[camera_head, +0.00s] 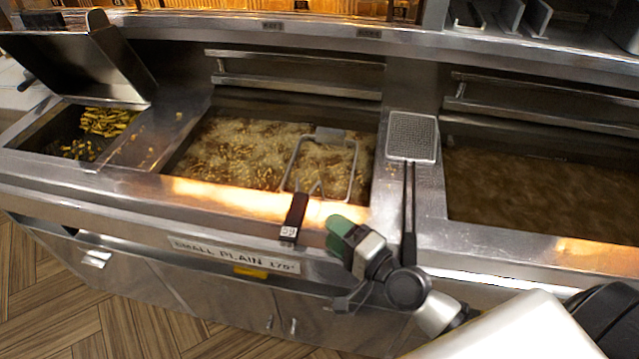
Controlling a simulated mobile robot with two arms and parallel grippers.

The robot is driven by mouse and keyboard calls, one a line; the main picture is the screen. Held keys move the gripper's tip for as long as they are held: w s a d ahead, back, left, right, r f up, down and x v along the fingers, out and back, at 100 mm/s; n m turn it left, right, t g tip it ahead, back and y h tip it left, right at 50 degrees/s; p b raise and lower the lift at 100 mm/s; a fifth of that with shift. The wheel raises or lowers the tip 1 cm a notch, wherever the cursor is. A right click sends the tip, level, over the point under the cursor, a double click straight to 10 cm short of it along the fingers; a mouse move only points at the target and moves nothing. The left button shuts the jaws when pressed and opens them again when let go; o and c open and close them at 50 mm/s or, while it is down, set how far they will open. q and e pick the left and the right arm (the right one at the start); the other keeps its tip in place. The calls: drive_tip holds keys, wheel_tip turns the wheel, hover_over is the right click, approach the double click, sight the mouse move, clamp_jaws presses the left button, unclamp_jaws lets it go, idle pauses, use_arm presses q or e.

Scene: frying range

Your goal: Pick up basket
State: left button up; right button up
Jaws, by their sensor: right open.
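The basket (323,167) is a wire frame sitting in the bubbling oil of the middle fryer vat, with fries around and in it. Its dark handle (295,215) sticks out over the front edge of the fryer, toward me. My right gripper (337,235), with green finger pads, is just right of the handle's lower end, in front of the fryer edge. It is open, and a small gap shows between it and the handle. My left gripper is not in view.
A flat mesh skimmer (411,136) with a long dark handle lies on the divider right of the middle vat. A second oil vat (540,190) is at the right. A tray of fries (105,122) and a tilted metal scoop (85,60) are at the left.

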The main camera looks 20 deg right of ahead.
sight(307, 205)
drive_tip(key=shift+w+d+r+m, duration=0.15)
drive_tip(key=shift+w+m, duration=0.15)
drive_tip(key=p+x, duration=0.1)
drive_tip(key=x, duration=0.4)
drive_tip(key=shift+w+p, duration=0.2)
drive_tip(key=shift+p, duration=0.15)
drive_tip(key=x, duration=0.2)
drive_tip(key=p+x, duration=0.1)
drive_tip(key=x, duration=0.1)
drive_tip(key=shift+w+d+r, duration=0.15)
drive_tip(key=shift+w+r, duration=0.05)
drive_tip(key=shift+r, duration=0.05)
drive_tip(key=shift+w+a+f, duration=0.15)
drive_tip(key=shift+w+a, duration=0.05)
drive_tip(key=shift+w, duration=0.25)
drive_tip(key=shift+s, duration=0.1)
drive_tip(key=shift+c, duration=1)
clamp_jaws()
